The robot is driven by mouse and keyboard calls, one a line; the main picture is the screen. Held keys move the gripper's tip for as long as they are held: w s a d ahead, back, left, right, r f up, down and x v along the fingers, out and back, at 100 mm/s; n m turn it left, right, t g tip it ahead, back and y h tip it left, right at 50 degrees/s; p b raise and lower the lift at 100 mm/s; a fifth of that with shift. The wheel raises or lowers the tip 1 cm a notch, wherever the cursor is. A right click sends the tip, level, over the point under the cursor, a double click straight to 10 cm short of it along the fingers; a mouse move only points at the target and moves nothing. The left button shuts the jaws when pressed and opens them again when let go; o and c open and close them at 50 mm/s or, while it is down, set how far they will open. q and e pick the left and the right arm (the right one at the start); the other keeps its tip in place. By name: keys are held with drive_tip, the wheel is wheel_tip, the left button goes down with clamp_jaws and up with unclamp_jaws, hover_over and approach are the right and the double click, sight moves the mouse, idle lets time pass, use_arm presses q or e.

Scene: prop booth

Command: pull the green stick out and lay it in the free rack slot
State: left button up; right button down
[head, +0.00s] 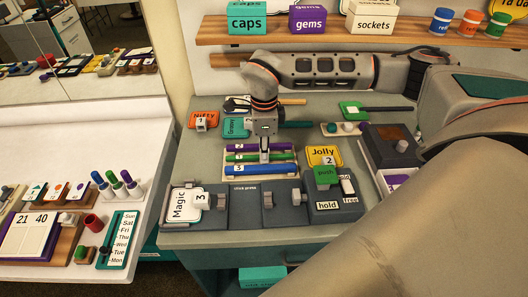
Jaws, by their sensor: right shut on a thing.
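A pale rack (296,172) on the grey-green bench holds a purple stick (284,147), a green stick (240,157) and a blue stick (258,168), one behind another and lying level across it. My right gripper (264,156) points down over the rack and is shut on the green stick near its middle. Its fingers cover part of the purple and green sticks. The green stick lies in line with the others; I cannot tell whether it touches the rack. I cannot make out an empty slot. My left gripper is not in view.
Grey fixtures stand close in front: a "Magic" card (181,204), a "click probe" block (247,206) and a green "push" block (326,175). A yellow "Jolly" card (324,156) is right of the rack. My right arm fills the right side.

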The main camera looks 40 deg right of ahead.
idle(0.7)
drive_tip(key=c, duration=2)
unclamp_jaws()
drive_tip(key=shift+c, duration=0.2)
drive_tip(key=c, duration=0.3)
drive_tip(key=shift+r+p, duration=0.8)
drive_tip(key=shift+r, duration=3.2)
